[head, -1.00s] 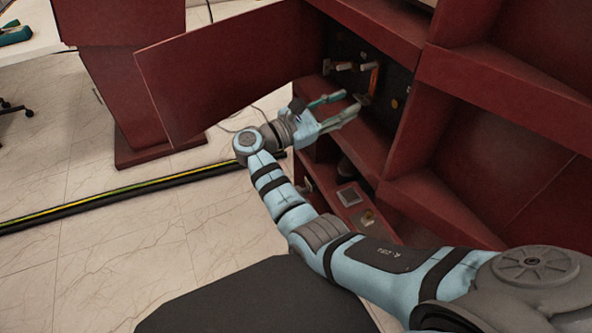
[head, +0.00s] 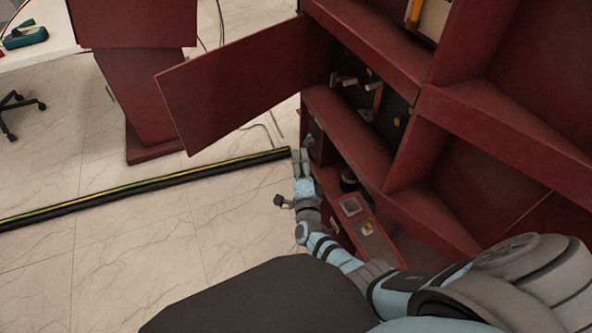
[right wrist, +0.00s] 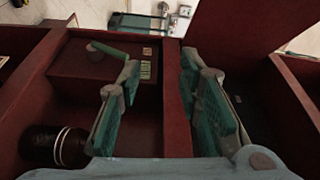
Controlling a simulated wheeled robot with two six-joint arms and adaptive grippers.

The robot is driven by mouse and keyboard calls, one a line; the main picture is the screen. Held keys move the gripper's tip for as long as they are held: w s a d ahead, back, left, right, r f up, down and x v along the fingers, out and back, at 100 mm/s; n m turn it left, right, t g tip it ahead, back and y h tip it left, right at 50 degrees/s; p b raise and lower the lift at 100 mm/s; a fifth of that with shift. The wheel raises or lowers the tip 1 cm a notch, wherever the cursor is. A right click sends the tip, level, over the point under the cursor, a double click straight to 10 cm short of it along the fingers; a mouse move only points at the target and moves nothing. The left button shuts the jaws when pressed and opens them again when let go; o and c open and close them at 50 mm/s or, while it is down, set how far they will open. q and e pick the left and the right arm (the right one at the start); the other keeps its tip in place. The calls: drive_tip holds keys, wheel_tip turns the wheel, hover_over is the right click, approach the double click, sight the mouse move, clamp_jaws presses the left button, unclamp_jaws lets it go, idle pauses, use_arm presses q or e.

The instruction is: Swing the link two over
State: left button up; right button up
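The copper-orange link (head: 377,98) is inside the open compartment of the dark red cabinet (head: 400,62). It stands roughly upright on a dark panel among several pale and brass-coloured studs (head: 350,81). Exactly which studs it joins is too small to tell. My right gripper (head: 301,155) is below and left of the link, outside the cabinet's lower shelf, well apart from it. The right wrist view shows the right gripper (right wrist: 160,72) open and empty, with a red partition edge (right wrist: 176,100) between its fingers. My left gripper is not in view.
The red door (head: 245,85) hangs open to the left of the compartment. A dark banded cylinder (right wrist: 58,146) and a box with a green lever (right wrist: 105,62) sit in the lower compartment.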

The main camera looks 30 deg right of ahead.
drive_tip(key=shift+s+a+f+n+g+y, duration=0.1)
drive_tip(key=shift+s+a+f+n+y, duration=0.1)
drive_tip(key=shift+f+n, duration=0.3)
drive_tip(key=shift+s+a+f+n+g+y, duration=0.1)
drive_tip(key=shift+s+a+f+n+y, duration=0.15)
drive_tip(key=shift+f, duration=0.4)
drive_tip(key=shift+s+a+f+n+g+y, duration=0.1)
drive_tip(key=shift+s+a+f+n+y, duration=0.05)
drive_tip(key=shift+f+n, duration=0.35)
